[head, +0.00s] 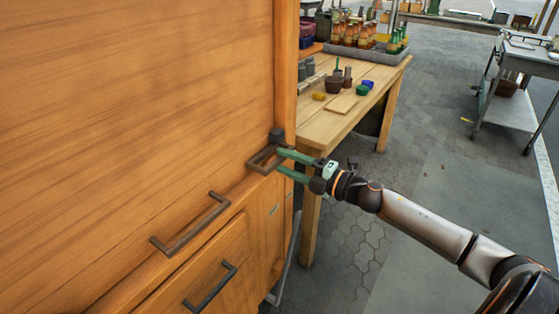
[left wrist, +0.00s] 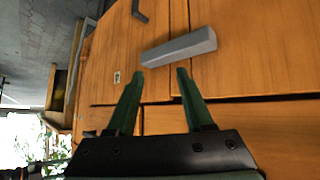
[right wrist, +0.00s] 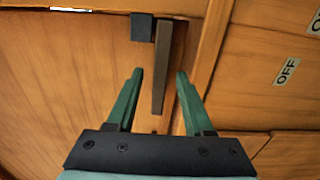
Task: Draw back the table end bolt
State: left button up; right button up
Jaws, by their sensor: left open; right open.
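A dark bar-shaped handle (head: 262,160), which looks like the end bolt, sits at the corner of the wooden cabinet-like table (head: 130,110) in the head view. A small dark block (head: 276,134) is beside its far end. My right gripper (head: 280,160) is open at this handle. In the right wrist view the bar (right wrist: 160,90) lies between the two green fingers, with a gap on each side. My left gripper (left wrist: 160,72) is open and empty, in front of a grey bar handle (left wrist: 180,47) on a wooden front. The left arm is not in the head view.
Two more dark handles, an upper one (head: 190,225) and a lower one (head: 210,288), are on the wooden front. A workbench (head: 330,125) with pots and bottles stands behind. An OFF label (right wrist: 287,70) is on the wood.

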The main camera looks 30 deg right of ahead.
jog(key=shift+x, duration=1.1)
jog(key=shift+c, duration=0.2)
grip_shut()
dwell(0.5)
